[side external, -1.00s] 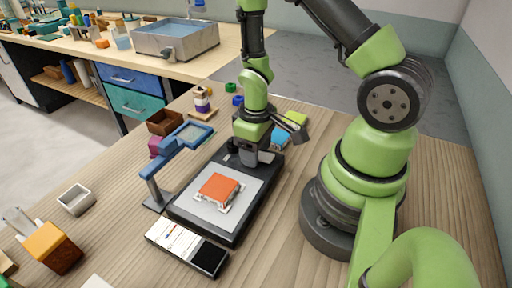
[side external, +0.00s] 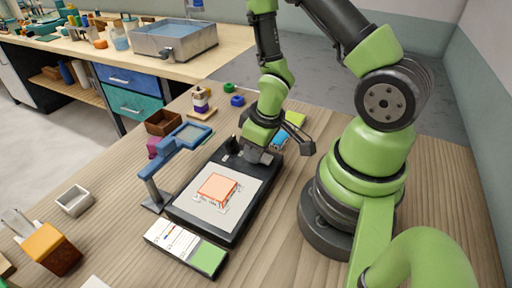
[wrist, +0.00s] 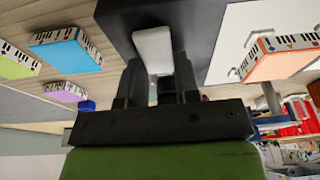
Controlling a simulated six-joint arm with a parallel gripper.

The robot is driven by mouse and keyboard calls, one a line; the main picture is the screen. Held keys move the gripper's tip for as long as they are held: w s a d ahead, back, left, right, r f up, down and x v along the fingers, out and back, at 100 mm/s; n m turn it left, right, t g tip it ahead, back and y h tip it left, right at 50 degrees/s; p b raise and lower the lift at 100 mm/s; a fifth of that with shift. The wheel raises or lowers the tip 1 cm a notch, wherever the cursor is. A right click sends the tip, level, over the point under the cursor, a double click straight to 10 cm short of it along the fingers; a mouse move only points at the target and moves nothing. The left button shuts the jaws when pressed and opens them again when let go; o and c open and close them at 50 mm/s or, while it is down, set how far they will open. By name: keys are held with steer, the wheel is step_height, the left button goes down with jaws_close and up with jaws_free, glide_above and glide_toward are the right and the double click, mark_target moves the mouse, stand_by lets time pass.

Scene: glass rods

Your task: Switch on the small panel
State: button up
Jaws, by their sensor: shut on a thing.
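The small panel is a black slab with a white top face (side external: 248,182); that face is bright. An orange piece (side external: 217,189) sits on it, on small clear supports; it also shows at the right of the wrist view (wrist: 285,62). My gripper (side external: 257,158) is tilted down at the panel's far end. In the wrist view my fingers (wrist: 157,82) are shut on a pale switch lever (wrist: 153,48) at the edge of the black slab. The lever is hidden behind my gripper in the side view.
A flat device (side external: 172,238) with a lit green screen (side external: 207,257) lies at the panel's near end. A blue magnifier stand (side external: 170,160) stands close on the left. Blue (side external: 281,139) and lime (side external: 295,119) boxes lie beyond the gripper. Free table lies right of the panel.

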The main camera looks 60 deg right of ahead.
steer(key=o, duration=0.9)
steer(key=shift+w+f+g, duration=0.15)
steer(key=shift+w+g, duration=0.15)
steer(key=shift+g, duration=0.9)
steer(key=shift+s+a+r+m+t+y, duration=0.5)
steer(key=shift+s+a+r+t, duration=0.75)
steer(key=shift+r, duration=3.4)
steer(key=shift+s+a+r+m+t+y, duration=0.15)
steer(key=shift+s+a+r+m+t, duration=0.9)
steer(key=shift+r, duration=3.6)
steer(key=shift+s+a+r+m+t+y, duration=0.4)
steer(key=shift+s+a+r+t, duration=0.95)
steer(key=shift+r, duration=3.3)
